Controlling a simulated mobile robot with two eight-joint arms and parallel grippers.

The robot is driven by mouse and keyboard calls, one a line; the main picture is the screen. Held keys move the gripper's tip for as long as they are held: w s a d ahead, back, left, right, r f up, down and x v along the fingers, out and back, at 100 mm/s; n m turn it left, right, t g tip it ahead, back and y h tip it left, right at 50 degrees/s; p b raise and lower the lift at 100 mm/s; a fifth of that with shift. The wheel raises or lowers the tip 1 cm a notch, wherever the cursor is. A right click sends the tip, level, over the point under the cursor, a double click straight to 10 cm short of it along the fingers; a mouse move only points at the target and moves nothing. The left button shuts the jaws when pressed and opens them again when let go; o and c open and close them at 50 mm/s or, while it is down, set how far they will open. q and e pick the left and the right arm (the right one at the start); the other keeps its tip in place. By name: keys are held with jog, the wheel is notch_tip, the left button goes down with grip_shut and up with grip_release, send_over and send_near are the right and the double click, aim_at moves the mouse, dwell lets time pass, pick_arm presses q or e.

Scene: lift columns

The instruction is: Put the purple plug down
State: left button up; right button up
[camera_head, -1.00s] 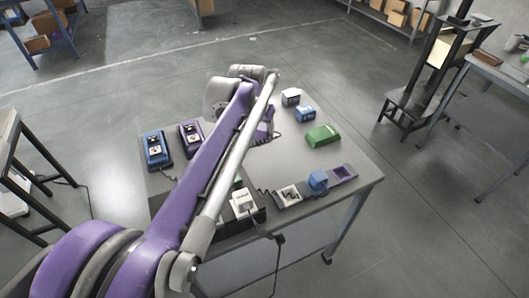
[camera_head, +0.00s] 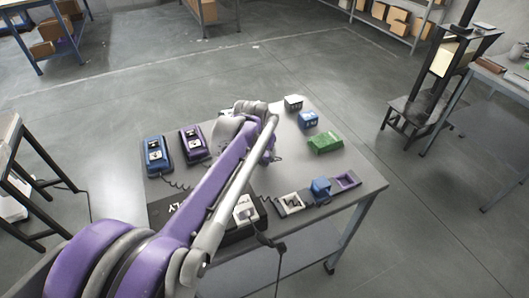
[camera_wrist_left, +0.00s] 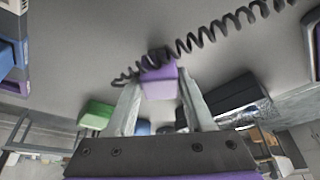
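My left gripper (camera_wrist_left: 158,88) has its two grey fingers on either side of the purple plug (camera_wrist_left: 158,80) and appears shut on it. A black coiled cord runs from the plug. The plug is over the grey table top; I cannot tell whether it touches it. In the head view the purple arm reaches over the table and mostly hides the gripper and plug. A purple socket frame (camera_head: 345,181) is at the right end of a row near the table's front edge. A purple device (camera_head: 194,143) stands at the back left. My right gripper is not in view.
A blue device (camera_head: 157,157) stands left of the purple one. A blue plug (camera_head: 320,186) and a white frame (camera_head: 290,203) share the front row, near a white plug (camera_head: 243,208). Green (camera_head: 325,143), blue (camera_head: 309,120) and white (camera_head: 293,103) blocks line the right side.

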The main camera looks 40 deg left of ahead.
pick_arm(q)
jog(key=o, duration=0.3)
jog(key=shift+o, duration=0.2)
jog(key=p+v, duration=0.2)
jog(key=v, duration=1)
jog(key=shift+r, duration=0.2)
jog(key=shift+d+p, duration=0.1)
jog(key=shift+p, duration=0.2)
